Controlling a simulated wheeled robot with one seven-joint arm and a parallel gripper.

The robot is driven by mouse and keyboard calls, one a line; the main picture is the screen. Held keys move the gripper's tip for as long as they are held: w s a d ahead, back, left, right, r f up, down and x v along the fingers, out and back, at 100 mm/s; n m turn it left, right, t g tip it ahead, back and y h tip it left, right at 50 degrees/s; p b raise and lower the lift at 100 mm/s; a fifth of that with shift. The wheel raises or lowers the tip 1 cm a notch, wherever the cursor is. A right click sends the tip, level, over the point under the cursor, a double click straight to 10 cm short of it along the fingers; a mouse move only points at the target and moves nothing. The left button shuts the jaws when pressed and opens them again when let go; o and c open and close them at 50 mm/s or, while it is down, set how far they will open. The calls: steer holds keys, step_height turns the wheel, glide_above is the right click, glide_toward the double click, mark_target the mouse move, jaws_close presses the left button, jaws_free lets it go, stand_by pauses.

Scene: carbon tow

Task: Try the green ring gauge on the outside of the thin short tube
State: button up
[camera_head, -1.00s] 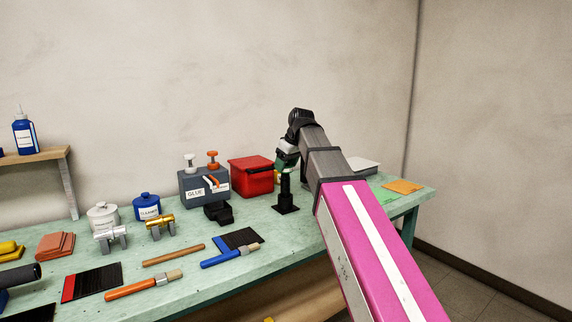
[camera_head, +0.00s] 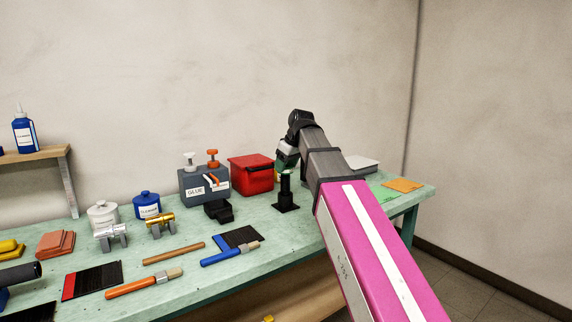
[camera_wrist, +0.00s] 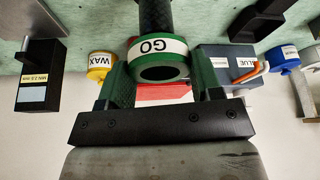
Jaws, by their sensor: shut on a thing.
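The green ring gauge (camera_wrist: 158,48), with a white "GO" label, is between my gripper's green fingers in the wrist view. My gripper (camera_wrist: 162,82) is shut on it. A black woven tube (camera_wrist: 155,15) runs down toward the bench from the ring. The ring is in line with the tube's upper end; I cannot tell how far it is around it. In the head view the tube stands upright as a black post (camera_head: 286,192) on a square base, with a pale green and white patch at its top. My gripper (camera_head: 286,160) is just above and behind that top.
A red bin (camera_head: 251,176), a grey glue box (camera_head: 203,186) and a small black block (camera_head: 218,211) stand left of the post. A yellow wax pot (camera_wrist: 101,66) and a black labelled block (camera_wrist: 40,85) are nearby.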

mark_target(286, 175)
steer(key=shift+f, duration=2.25)
stand_by(2.6)
steer(key=shift+r, duration=0.1)
stand_by(0.5)
steer(key=shift+r, duration=3.65)
steer(key=shift+d, duration=0.1)
